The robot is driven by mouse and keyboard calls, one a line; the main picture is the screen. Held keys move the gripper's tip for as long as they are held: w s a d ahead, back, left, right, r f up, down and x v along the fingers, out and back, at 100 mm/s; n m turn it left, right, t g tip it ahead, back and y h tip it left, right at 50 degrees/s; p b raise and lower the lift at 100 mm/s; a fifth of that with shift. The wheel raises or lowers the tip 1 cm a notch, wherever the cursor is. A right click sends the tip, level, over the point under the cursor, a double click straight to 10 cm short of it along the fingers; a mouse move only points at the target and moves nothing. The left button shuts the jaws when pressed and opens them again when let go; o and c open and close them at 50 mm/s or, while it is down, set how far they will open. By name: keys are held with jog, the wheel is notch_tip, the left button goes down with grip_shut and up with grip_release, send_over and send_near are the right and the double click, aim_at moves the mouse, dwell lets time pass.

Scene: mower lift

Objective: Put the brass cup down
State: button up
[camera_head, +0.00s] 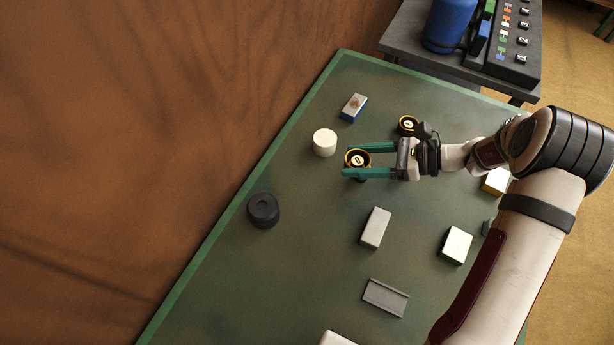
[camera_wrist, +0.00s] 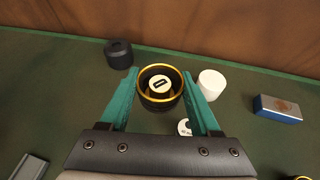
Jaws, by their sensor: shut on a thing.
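My gripper (camera_head: 369,160) has two teal fingers and is shut on a black cup with a brass-coloured rim (camera_head: 358,153). In the wrist view the cup (camera_wrist: 160,102) sits between the fingers (camera_wrist: 162,97), roughly upright, with a white marked disc visible inside it. It seems to be held above the green table (camera_head: 300,285), but the gap under it is hard to judge. A second, similar brass-rimmed cup (camera_head: 407,122) stands behind my gripper in the head view. Its edge shows at the lower right corner of the wrist view (camera_wrist: 302,178).
A white cylinder (camera_head: 324,142) and a black round knob-like piece (camera_head: 263,210) stand left of the cup. A blue-and-silver block (camera_head: 353,107) lies farther back. A grey block (camera_head: 375,228), a pale block (camera_head: 456,245) and a grey channel (camera_head: 385,297) lie nearer. A white marked disc (camera_wrist: 184,127) shows below the cup.

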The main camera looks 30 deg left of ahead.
send_over(306, 179)
notch_tip(306, 179, down, 7)
jog(key=shift+d+r, duration=0.1)
jog(key=shift+d, duration=0.05)
notch_tip(306, 179, down, 4)
jog(key=shift+f, duration=0.1)
jog(key=shift+f, duration=0.1)
jog(key=o, duration=1.4)
jog(key=shift+c, duration=0.2)
